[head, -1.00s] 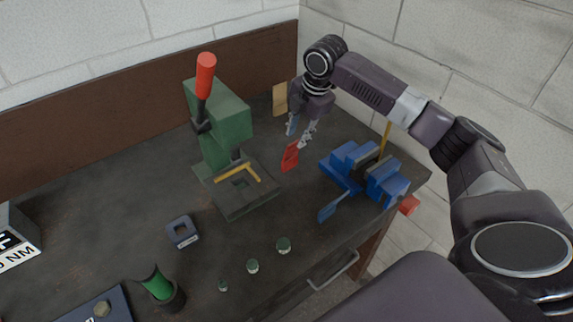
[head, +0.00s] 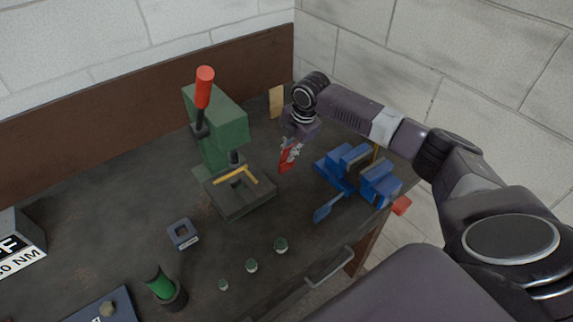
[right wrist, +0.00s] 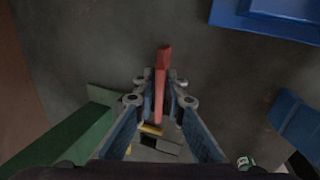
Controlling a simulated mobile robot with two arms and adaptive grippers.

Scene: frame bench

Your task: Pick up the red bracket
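The red bracket (head: 287,160) stands on the dark bench between the green press and the blue vise. My right gripper (head: 291,147) is lowered over it from above. In the right wrist view the bracket (right wrist: 161,85) lies as a thin red strip between the two fingers of my right gripper (right wrist: 161,97). The fingers are on either side of it, with what looks like a narrow gap, so the gripper seems open around the bracket. Part of the bracket is hidden by the fingers in the head view. My left gripper is not in view.
The green press (head: 222,130) with its red handle stands left of the bracket. The blue vise (head: 350,170) is close on the right. A small square block (head: 183,234), several small green-topped pieces and a green cylinder (head: 160,285) are nearer the front.

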